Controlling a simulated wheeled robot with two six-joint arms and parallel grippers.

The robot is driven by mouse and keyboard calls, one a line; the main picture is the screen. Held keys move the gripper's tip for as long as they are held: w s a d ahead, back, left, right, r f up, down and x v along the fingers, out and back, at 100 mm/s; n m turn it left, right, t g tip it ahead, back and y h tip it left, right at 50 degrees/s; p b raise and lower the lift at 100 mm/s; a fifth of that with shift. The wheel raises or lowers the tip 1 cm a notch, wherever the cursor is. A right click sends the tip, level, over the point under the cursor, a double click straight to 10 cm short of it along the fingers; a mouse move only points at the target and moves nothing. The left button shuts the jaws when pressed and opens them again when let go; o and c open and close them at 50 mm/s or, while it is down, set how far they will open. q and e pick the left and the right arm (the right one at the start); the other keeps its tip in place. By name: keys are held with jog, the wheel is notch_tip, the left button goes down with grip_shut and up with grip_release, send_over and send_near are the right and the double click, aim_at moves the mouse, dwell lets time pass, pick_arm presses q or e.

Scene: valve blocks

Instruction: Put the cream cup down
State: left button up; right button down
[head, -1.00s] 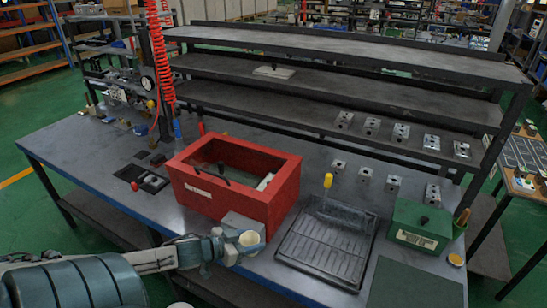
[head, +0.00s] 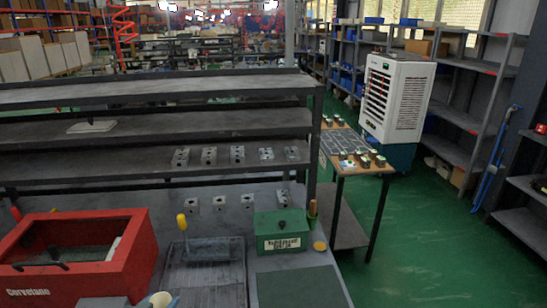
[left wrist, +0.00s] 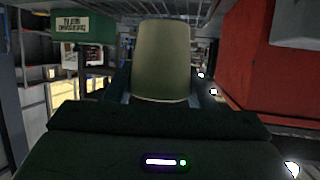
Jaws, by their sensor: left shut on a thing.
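The cream cup (head: 160,299) shows only at the bottom edge of the head view, in front of the drip tray and right of the red box; its lower part is cut off. In the left wrist view the cup (left wrist: 161,60) fills the middle, between the two dark fingers of my left gripper (left wrist: 160,88). The gripper is shut on it. I cannot tell whether the cup touches the bench. My right gripper is in neither view.
The red box (head: 128,262) stands on the left of the bench. The black ribbed tray (head: 205,275) lies beside it. A green box (head: 282,231) stands behind a bare green mat (head: 300,290). Metal valve blocks (head: 219,204) stand behind the tray. A small side table (head: 350,150) stands beyond.

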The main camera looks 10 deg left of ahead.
pick_arm(q)
jog(key=w+d+r+b, duration=0.2)
jog(key=w+d+r, duration=0.2)
jog(key=d+r, duration=0.4)
jog(key=d, duration=0.5)
jog(key=shift+w+r+b, duration=0.15)
jog(key=shift+b, duration=0.15)
